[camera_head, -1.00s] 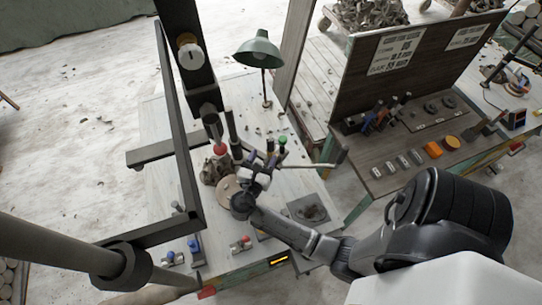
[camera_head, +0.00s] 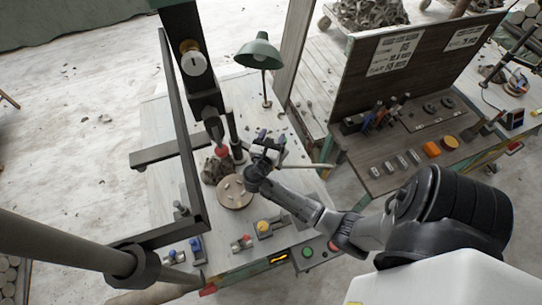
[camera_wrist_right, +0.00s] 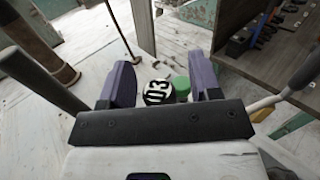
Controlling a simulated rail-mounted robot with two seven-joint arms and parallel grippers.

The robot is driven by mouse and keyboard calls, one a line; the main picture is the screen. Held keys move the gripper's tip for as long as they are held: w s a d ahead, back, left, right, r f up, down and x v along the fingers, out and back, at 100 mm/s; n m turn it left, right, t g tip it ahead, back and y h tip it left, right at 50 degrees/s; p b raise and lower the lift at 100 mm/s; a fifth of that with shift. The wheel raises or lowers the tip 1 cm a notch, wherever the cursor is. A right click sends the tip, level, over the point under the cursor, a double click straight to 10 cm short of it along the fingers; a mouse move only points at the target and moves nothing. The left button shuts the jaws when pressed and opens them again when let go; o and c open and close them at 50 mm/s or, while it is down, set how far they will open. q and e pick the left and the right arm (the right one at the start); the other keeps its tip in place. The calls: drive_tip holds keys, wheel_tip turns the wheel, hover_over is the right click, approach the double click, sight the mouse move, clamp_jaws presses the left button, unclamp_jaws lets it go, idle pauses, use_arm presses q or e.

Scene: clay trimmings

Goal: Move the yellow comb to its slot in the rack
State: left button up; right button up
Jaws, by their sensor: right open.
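I cannot make out a yellow comb for certain in either view. A tool rack (camera_head: 352,124) with several upright handles stands on the right-hand bench; it also shows at the upper right of the right wrist view (camera_wrist_right: 238,45). I cannot tell which slot is the comb's. My right gripper (camera_head: 268,141) is over the left-hand workbench, beyond the round wooden disc. In the right wrist view its purple fingers (camera_wrist_right: 162,75) are apart. A black cap marked 03 (camera_wrist_right: 157,93) and a green cap (camera_wrist_right: 182,85) show between them, with nothing gripped. My left gripper is out of view.
On the right-hand bench lie an orange block (camera_head: 431,148) and a round orange piece (camera_head: 450,142). A green lamp (camera_head: 258,52) stands at the left workbench's back. The round disc (camera_head: 235,191) sits mid-bench. A dark frame (camera_head: 184,130) stands to its left.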

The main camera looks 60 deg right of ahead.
drive_tip(key=shift+c, duration=0.5)
clamp_jaws()
